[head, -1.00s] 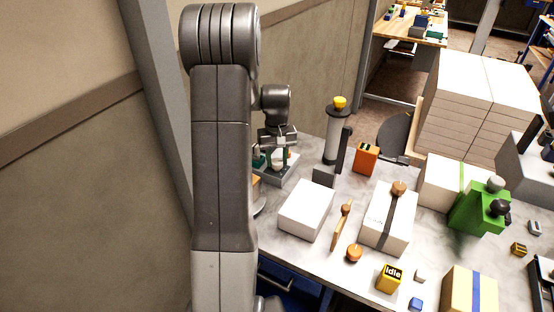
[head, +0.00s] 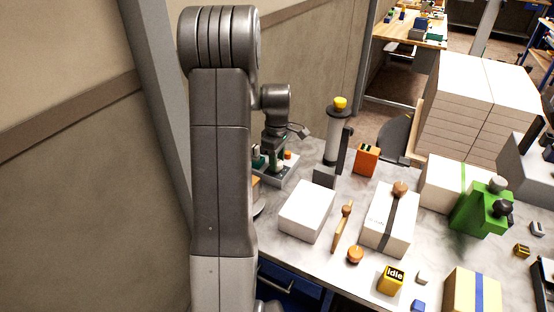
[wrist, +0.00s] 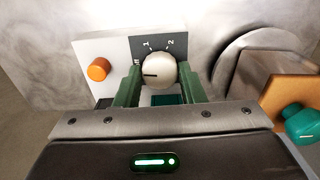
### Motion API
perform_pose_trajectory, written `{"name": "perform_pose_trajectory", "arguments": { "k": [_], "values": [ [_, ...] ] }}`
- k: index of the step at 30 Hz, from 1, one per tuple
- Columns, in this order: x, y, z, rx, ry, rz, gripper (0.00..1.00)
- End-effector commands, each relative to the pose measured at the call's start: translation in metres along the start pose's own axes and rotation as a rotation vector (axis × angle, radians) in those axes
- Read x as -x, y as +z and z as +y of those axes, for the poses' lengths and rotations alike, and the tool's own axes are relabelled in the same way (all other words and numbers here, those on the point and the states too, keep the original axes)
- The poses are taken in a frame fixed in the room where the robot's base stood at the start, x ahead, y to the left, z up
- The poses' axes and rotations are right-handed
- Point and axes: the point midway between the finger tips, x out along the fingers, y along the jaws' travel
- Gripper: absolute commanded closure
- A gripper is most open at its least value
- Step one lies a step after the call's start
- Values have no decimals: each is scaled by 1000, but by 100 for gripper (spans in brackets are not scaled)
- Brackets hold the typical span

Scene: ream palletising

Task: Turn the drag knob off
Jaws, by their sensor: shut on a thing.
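The drag knob (wrist: 157,72) is a round pale knob on a dark dial plate (wrist: 139,48) marked 1 and 2, with another mark at the left partly cut off by the finger. Its dark pointer line points left in the wrist view, away from 1 and 2. My gripper (wrist: 159,84) has its green fingers on either side of the knob, shut on it. In the head view my gripper (head: 268,160) is at the control box (head: 284,174), and the knob is hidden there.
An orange button (wrist: 98,69) sits on the same box, left of the knob in the wrist view. A teal knob on an orange block (wrist: 303,122) is at the right.

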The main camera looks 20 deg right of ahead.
Motion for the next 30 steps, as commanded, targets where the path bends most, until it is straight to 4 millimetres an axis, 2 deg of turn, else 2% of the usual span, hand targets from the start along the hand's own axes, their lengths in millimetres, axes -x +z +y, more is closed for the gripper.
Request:
{"name": "perform_pose_trajectory", "arguments": {
  "k": [9, 26, 27, 30],
  "values": [
    [1, 0, 1, 130, 3, 1, 87],
    [1, 0, 1, 160, 4, 1, 87],
    [1, 0, 1, 160, 4, 1, 60],
    [1, 0, 1, 160, 3, 1, 42]
  ]
}}
